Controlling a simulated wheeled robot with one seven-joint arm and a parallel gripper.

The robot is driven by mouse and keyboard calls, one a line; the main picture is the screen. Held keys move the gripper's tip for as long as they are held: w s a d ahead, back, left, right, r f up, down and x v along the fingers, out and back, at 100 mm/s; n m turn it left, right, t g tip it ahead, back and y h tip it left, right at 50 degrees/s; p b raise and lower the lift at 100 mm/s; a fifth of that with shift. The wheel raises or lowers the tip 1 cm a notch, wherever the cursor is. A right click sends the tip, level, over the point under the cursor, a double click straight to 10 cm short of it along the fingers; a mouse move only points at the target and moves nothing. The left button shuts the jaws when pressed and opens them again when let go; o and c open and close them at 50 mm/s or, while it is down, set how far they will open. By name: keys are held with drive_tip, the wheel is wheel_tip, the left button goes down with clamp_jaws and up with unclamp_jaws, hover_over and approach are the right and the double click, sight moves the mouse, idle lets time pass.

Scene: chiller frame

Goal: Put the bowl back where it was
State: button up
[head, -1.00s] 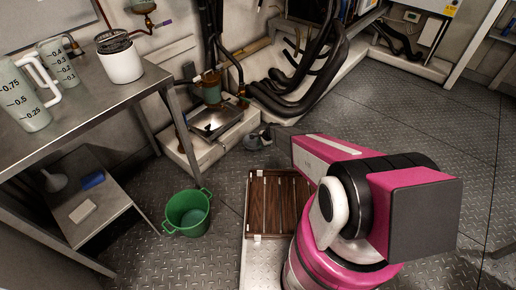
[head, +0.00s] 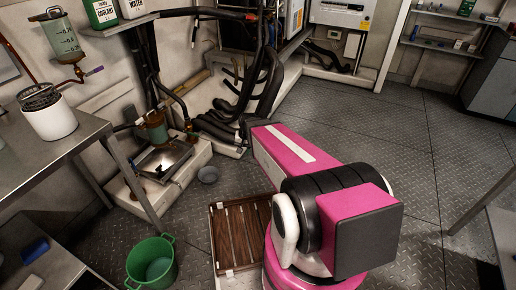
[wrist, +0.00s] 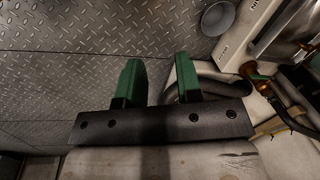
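The grey bowl (head: 208,174) sits upright on the metal floor, in front of the low white plinth and left of my arm in the head view. In the wrist view the bowl (wrist: 218,18) is at the top edge, partly cut off, beyond the fingertips and apart from them. My gripper (wrist: 160,72) has its two green fingers spread with nothing between them. In the head view my pink arm hides the gripper or leaves too little of it to tell.
A green bucket (head: 152,262) stands on the floor at lower left. A brown slatted panel (head: 241,232) lies beside my base. A metal tray (head: 165,160) rests on the plinth by black hoses (head: 262,85). A steel table (head: 75,130) stands left. Floor at right is open.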

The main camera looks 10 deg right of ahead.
drive_tip(key=s+d+r+n+h, duration=0.1)
drive_tip(key=s+d+r+n, duration=0.2)
drive_tip(key=s+r, duration=0.7)
drive_tip(key=shift+s+d+h, duration=0.2)
drive_tip(key=shift+d+h, duration=0.2)
drive_tip(key=shift+d, duration=0.7)
drive_tip(key=shift+f, duration=0.1)
